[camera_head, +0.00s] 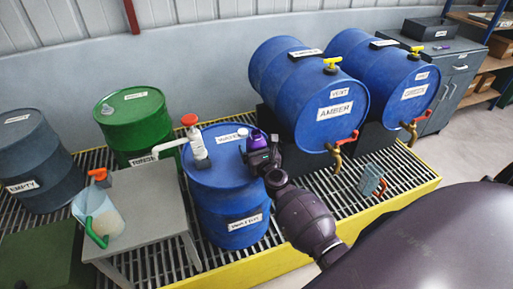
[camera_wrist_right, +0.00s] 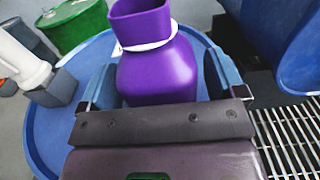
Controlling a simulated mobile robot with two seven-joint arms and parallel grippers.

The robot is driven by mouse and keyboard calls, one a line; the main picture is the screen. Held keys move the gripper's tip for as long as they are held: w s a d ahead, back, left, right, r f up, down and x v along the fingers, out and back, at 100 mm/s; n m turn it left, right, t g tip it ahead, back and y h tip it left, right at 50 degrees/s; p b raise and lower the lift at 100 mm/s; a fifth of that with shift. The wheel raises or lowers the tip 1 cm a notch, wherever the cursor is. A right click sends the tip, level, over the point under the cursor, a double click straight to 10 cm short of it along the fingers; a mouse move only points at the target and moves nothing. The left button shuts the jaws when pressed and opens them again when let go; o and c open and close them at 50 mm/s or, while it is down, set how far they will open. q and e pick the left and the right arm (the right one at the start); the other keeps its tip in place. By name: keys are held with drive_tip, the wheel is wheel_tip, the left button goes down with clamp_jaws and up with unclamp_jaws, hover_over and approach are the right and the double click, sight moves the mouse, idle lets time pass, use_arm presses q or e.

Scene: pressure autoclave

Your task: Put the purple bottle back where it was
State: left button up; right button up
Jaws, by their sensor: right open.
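The purple bottle (camera_head: 257,139) is at the right part of the top of the blue water drum (camera_head: 214,170). In the right wrist view the purple bottle (camera_wrist_right: 158,72) fills the upper middle, with a white ring around its neck. My right gripper (camera_head: 260,152) is at the bottle. Its two blue fingers (camera_wrist_right: 162,82) are on either side of the bottle's body, and the jaws are open. The bottle's base is hidden behind the gripper in the wrist view. My left gripper is not in view.
A white pump (camera_head: 198,148) stands on the same drum, left of the bottle. Two blue drums (camera_head: 308,92) lie on their sides to the right with brass taps. A grey table (camera_head: 150,205) holds a jug (camera_head: 98,212). A small can (camera_head: 372,180) stands on the grating.

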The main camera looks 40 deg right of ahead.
drive_tip(key=s+a+f+m+g+y, duration=0.1)
drive_tip(key=s+a+f+m+g, duration=0.1)
drive_tip(key=s+m, duration=0.8)
drive_tip(key=s+a+f+m+g+y, duration=0.1)
drive_tip(key=s+a+f+m, duration=0.3)
drive_tip(key=s+m, duration=0.6)
drive_tip(key=s+a+f+m+g+y, duration=0.2)
drive_tip(key=s+a+f+m+g, duration=0.1)
drive_tip(key=s+m, duration=0.7)
drive_tip(key=shift+s+a+f+m, duration=0.15)
drive_tip(key=shift+a+f+m, duration=0.45)
drive_tip(key=shift+m, duration=0.5)
